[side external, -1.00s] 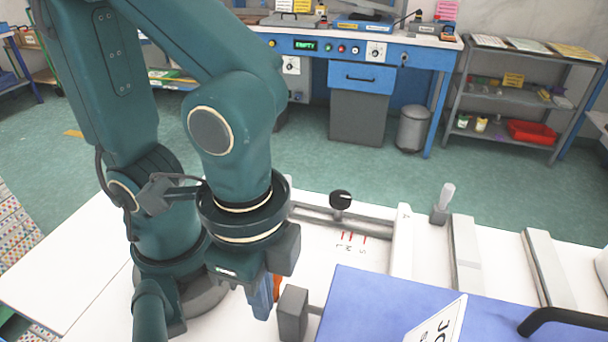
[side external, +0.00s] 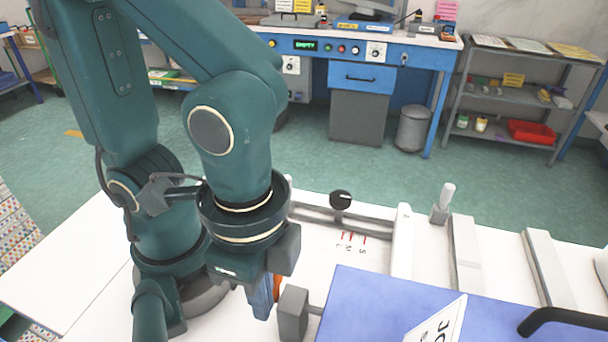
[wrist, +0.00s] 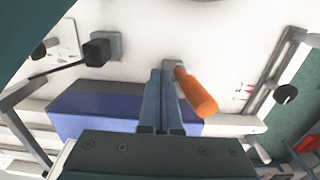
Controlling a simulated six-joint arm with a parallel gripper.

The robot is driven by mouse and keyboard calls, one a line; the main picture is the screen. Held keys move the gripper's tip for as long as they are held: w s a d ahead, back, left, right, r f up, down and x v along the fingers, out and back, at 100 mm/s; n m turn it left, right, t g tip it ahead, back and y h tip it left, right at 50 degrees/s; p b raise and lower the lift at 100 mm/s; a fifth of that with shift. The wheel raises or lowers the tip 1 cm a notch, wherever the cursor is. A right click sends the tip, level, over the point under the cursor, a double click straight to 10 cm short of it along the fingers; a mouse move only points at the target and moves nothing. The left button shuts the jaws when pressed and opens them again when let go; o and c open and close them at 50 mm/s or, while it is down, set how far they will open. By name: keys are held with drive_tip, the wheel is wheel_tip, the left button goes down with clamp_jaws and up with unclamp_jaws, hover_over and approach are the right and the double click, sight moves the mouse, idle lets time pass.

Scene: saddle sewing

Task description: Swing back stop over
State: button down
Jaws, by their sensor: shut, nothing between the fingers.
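My gripper (wrist: 161,82) points down at the white table with its two blue fingers shut together and nothing between them. An orange handle (wrist: 197,93) on a small grey bracket (wrist: 172,67) stands just right of the fingers in the wrist view. In the side view the orange handle (side external: 277,285) is mostly hidden behind my gripper (side external: 262,300). I cannot tell whether fingers and handle touch. No part is labelled as the back stop; the orange handle looks like a lever.
A grey block (side external: 292,314) on a rod stands right of my gripper, beside a blue box (side external: 400,300) with a white sign. Behind are a rail with a black knob (side external: 340,200), red size marks, and several pale bars. The table left of my arm is clear.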

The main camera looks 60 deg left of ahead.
drive_tip(key=shift+w+a, duration=0.15)
drive_tip(key=shift+w+a, duration=0.35)
drive_tip(key=shift+s+d, duration=0.1)
drive_tip(key=shift+s+d, duration=0.3)
idle(0.5)
drive_tip(key=shift+r, duration=0.1)
wheel_tip(320, 180, up, 9)
idle(1.3)
